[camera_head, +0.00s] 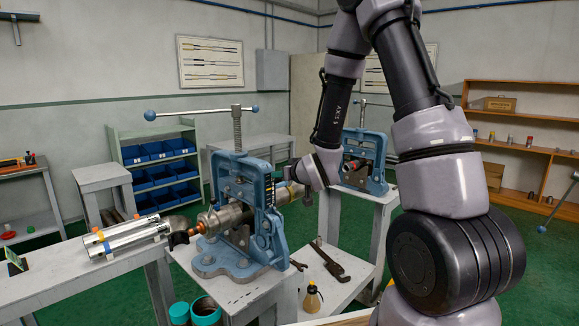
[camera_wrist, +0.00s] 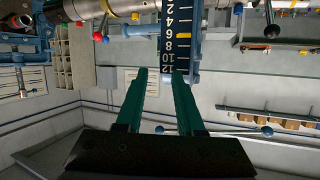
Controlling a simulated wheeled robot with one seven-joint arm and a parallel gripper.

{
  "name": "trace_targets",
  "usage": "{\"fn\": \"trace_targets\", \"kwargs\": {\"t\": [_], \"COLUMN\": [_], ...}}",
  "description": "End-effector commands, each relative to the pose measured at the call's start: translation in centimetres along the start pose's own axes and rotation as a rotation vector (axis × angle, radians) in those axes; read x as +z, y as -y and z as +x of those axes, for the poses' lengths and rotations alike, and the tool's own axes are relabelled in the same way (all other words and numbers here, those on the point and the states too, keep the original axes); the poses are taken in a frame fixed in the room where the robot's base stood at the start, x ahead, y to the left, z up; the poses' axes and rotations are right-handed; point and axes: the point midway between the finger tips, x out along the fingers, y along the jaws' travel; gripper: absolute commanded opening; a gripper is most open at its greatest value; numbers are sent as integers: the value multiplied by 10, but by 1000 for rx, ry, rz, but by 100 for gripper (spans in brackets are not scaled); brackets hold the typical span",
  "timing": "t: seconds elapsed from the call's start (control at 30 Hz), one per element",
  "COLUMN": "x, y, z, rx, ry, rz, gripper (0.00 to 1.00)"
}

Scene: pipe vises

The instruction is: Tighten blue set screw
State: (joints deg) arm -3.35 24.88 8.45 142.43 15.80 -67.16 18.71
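The blue pipe vise (camera_head: 247,190) stands on a grey stand, with a metal pipe assembly (camera_head: 225,218) held through it. In the wrist view, which looks upside down, small coloured heads line the pipe. A blue spot (camera_wrist: 105,39) sits beside a red head (camera_wrist: 97,36), and another blue head (camera_wrist: 238,8) is at upper right. I cannot tell which is the blue set screw. My gripper (camera_wrist: 160,72) has its green fingers apart and empty, close to the black numbered scale (camera_wrist: 174,45). In the head view my wrist is right of the vise; the fingers cannot be made out.
A second blue vise (camera_head: 365,160) stands behind on the right. A wrench (camera_head: 328,261) lies on the lower shelf. Metal cylinders (camera_head: 125,235) lie on a bench at left. A rack of blue bins (camera_head: 160,165) and a wooden shelf (camera_head: 530,150) stand by the walls.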

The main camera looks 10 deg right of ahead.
Motion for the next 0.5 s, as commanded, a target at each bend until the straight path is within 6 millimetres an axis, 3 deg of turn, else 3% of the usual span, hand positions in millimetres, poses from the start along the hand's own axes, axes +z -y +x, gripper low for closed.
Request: {"fn": "trace_targets", "kwargs": {"t": [0.2,0.5], "x": [-20,-26], "y": [-13,-17], "z": [-15,-21], "rx": [43,60], "ry": [42,66], "rz": [29,45], "gripper": [37,37]}}
